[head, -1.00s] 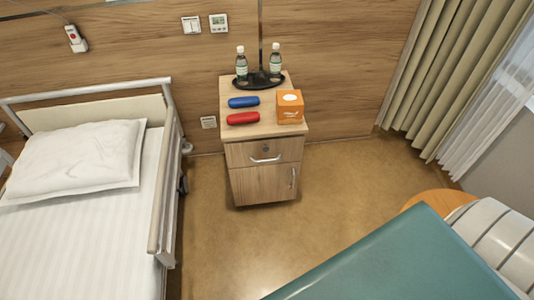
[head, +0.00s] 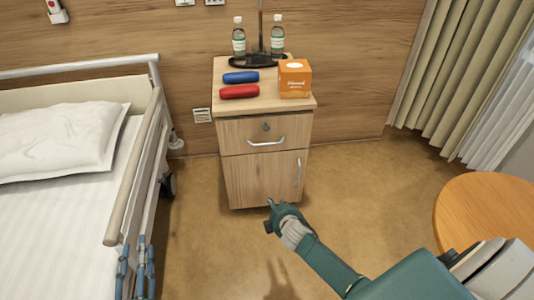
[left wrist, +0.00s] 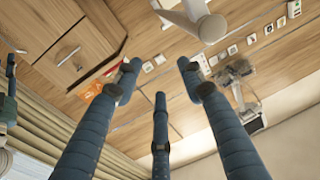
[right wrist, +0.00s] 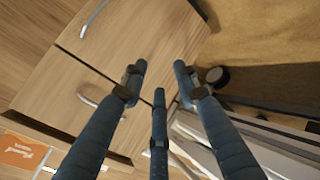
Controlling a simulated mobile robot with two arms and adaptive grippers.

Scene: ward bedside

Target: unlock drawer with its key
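The bedside cabinet (head: 264,180) stands against the wall with its top drawer (head: 236,139) closed. A round dark lock (head: 266,127) sits above the drawer's handle. I cannot make out a key in any view. A blue case (head: 241,77) and a red case (head: 240,91) lie on the cabinet top. My left gripper (head: 136,262) is open and empty beside the bed rail, low in the head view; its spread fingers show in the left wrist view (left wrist: 160,78). My right gripper (head: 270,214) is in front of the cabinet's lower part; the right wrist view (right wrist: 160,80) shows it open and empty.
An orange box (head: 295,79), two bottles (head: 239,38) and a dark tray (head: 258,62) are on the cabinet top. The bed (head: 130,185) with its rail is at left. A round wooden table (head: 490,205) is at right. Floor before the cabinet is clear.

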